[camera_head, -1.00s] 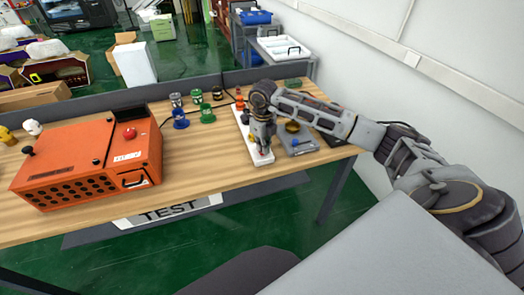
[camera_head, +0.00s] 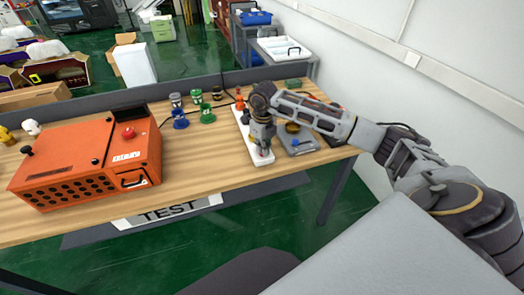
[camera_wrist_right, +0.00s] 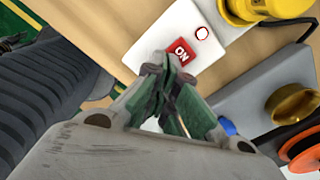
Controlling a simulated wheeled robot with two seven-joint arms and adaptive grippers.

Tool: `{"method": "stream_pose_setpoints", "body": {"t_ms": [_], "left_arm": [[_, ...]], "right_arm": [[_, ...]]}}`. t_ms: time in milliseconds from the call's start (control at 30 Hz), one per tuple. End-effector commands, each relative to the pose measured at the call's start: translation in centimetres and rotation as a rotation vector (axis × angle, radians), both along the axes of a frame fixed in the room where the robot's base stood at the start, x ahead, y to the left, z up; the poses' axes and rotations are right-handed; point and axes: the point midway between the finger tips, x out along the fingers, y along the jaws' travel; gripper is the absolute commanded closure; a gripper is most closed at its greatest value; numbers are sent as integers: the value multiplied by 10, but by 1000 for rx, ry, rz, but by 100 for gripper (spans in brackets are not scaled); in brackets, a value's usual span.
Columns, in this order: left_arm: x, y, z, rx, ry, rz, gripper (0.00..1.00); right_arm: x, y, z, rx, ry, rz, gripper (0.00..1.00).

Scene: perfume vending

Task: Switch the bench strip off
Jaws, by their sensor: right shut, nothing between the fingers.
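The white bench strip (camera_head: 240,116) lies on the wooden table, running away from its front edge. My right gripper (camera_head: 264,151) points down over the near end of the strip. In the right wrist view its fingertips (camera_wrist_right: 166,62) are together, with nothing between them, right beside the switch's lower left edge. I cannot tell whether they touch it. My left gripper is not in view.
A yellow plug (camera_wrist_right: 262,10) sits in the strip beyond the switch. A grey device (camera_head: 300,146) with a brass-coloured knob (camera_wrist_right: 292,103) stands close on the right.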

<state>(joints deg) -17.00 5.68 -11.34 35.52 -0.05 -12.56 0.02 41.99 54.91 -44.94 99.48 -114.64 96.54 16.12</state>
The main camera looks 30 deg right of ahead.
Motion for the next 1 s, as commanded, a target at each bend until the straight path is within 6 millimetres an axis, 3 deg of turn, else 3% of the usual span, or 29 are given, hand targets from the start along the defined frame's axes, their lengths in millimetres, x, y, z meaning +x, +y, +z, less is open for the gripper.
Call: {"method": "stream_pose_setpoints", "body": {"t_ms": [467,1000], "left_arm": [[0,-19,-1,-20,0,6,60],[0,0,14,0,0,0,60]], "right_arm": [[-1,0,-2,-1,3,0,100],[0,0,25,-1,0,0,100]]}}
